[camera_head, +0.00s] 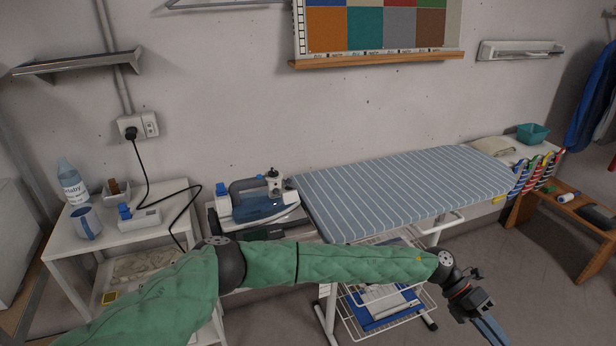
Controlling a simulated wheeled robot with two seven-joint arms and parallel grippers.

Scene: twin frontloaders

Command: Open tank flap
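A steam iron (258,208) with a blue and white body and a dark blue handle rests on a stand at the left end of the ironing board. A pale upright part with a dark spot stands at its right end; whether this is the tank flap, and whether the flap is open or shut, I cannot tell. My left arm, in a green quilted sleeve, reaches across the front of the view below the iron. My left gripper (486,322) is at the lower right, far from the iron and touching nothing visible. Its finger gap is unclear. My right gripper is not in view.
The striped ironing board (400,190) has a clear top. A white side table (145,235) at left holds a bottle (72,184), a mug (86,223) and a blue-capped white container (138,218). A black cord runs from the wall socket (140,127) behind the table.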

